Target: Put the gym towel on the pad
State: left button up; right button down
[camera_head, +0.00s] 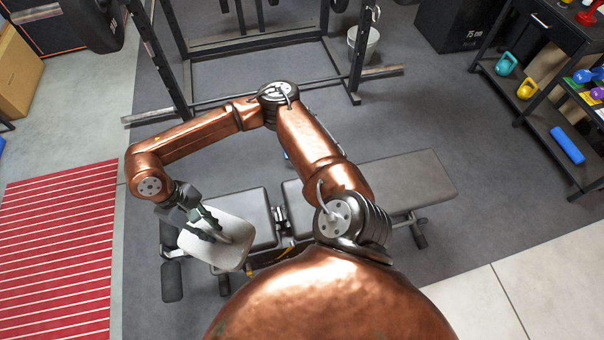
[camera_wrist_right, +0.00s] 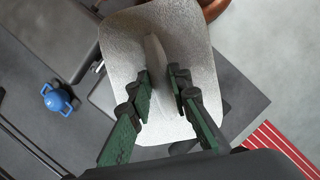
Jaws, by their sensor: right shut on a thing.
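The gym towel (camera_head: 231,256) is a light grey-white cloth with rounded corners. In the head view it hangs over the front left part of the bench. My right gripper (camera_head: 218,232) is shut on it. In the right wrist view the green fingers (camera_wrist_right: 160,82) pinch a raised fold in the middle of the towel (camera_wrist_right: 118,50). The bench has a dark pad (camera_head: 250,205) at its left, partly hidden by the towel, and a longer dark pad (camera_head: 418,180) at its right. I cannot tell whether the towel touches the bench. My left gripper is not in view.
A squat rack with a low bar (camera_head: 220,98) stands behind the bench. A red striped mat (camera_head: 58,250) lies at left. A shelf with kettlebells (camera_head: 507,64) and a blue roller (camera_head: 567,146) stands at right.

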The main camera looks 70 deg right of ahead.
aim_at(372, 187)
jog(key=u, duration=1.2)
jog(key=k, duration=1.9)
jog(key=z, duration=1.35)
